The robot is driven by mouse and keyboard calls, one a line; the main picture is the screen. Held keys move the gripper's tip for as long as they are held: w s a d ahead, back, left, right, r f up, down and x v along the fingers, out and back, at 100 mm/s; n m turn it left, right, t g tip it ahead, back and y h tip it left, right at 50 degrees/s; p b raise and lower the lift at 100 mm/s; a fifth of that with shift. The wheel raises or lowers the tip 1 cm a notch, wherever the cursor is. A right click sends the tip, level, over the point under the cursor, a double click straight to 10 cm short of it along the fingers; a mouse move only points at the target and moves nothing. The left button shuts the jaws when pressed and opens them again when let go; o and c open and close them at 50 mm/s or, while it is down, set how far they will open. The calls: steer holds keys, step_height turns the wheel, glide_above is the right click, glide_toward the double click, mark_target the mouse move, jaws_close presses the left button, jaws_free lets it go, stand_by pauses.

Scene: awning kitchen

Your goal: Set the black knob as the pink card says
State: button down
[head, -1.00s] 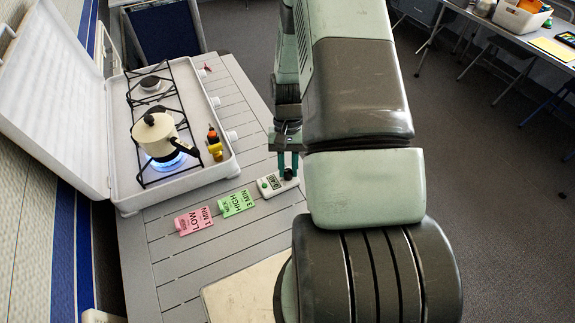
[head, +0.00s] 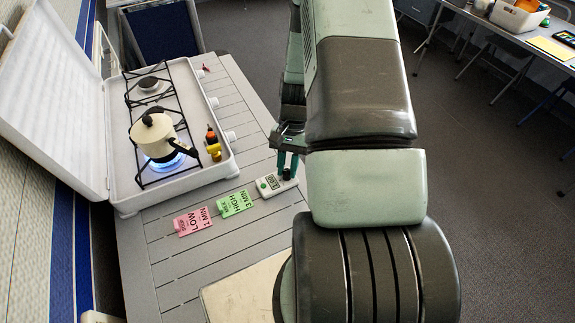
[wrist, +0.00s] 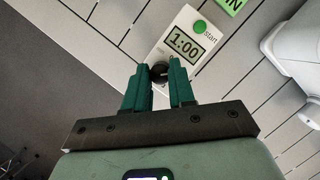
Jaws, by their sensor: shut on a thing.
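The pink card (head: 193,221) lies flat on the slatted table in the head view and reads LOW and 1 MIN, with a smaller line too small to read. The white timer (head: 268,187) lies to its right, beyond the green card. In the wrist view its display (wrist: 185,46) reads 1:00, beside a green start button (wrist: 200,27). The black knob (wrist: 159,72) is at the timer's near end. My gripper (head: 287,172) points down over that end, its two teal fingers shut on the knob from both sides and partly hiding it.
A green card (head: 235,203) reading HIGH and 3 MIN lies between the pink card and the timer. An open white camp stove (head: 190,160) stands behind, with a cream kettle (head: 152,137) over a lit blue burner. A light board (head: 240,290) lies at the table's front.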

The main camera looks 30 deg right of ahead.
steer(key=c, duration=0.9)
jaws_free()
steer(key=shift+c, duration=0.2)
steer(key=v, duration=1.1)
steer(key=shift+f, duration=0.1)
